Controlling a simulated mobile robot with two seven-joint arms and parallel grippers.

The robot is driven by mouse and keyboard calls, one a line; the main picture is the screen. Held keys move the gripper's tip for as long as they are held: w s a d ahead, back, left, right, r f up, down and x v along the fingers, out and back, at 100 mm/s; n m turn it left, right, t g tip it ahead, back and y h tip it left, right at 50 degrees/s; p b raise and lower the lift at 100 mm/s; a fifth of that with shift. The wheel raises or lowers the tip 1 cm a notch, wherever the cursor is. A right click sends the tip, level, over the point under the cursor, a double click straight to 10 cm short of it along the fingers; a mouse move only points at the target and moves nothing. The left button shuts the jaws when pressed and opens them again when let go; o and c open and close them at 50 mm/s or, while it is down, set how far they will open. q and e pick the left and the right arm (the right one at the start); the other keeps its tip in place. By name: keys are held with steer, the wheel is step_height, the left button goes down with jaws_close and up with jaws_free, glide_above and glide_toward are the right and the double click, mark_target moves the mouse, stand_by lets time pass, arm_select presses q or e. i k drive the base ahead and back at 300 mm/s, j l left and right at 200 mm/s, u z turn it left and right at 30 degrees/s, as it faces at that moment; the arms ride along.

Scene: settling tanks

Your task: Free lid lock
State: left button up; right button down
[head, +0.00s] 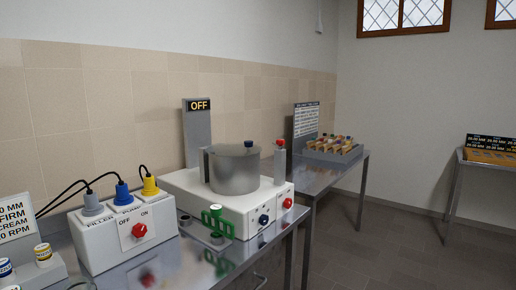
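A white machine (187,189) stands on the steel table. It carries a grey metal pot (232,172) with a dark blue knob (248,144) at its top. A grey post with a red top (280,158) stands at the machine's right, close to the pot. The front panel has a blue knob (263,219) and a red knob (288,203). Which part is the lid lock, I cannot tell. An "OFF" sign (200,105) stands behind the pot. Neither of my grippers is in view.
A white switch box (100,243) with a red knob and grey, blue and yellow plugs stands at the left. A green-handled item (215,219) sits before the machine. A second table (345,172) holds a tray of colored parts.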

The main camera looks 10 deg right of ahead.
mark_target(279, 143)
steer(key=l+u, duration=0.1)
steer(key=u, duration=0.25)
steer(key=i+l+u, duration=0.15)
steer(key=u, duration=0.2)
steer(key=l+u, duration=0.1)
steer(key=u, duration=0.25)
steer(key=i+l+u, duration=0.1)
steer(key=l+u, duration=0.15)
steer(key=l, duration=0.15)
steer(key=l+u, duration=0.25)
steer(key=l, duration=0.2)
steer(key=l+u, duration=0.25)
steer(key=l, duration=0.6)
steer(key=k+l+u, duration=0.2)
steer(key=l, duration=1.45)
steer(key=k+l, duration=0.1)
steer(key=l, duration=0.65)
steer(key=k+l, duration=0.1)
steer(key=l, duration=0.7)
steer(key=i+u, duration=0.05)
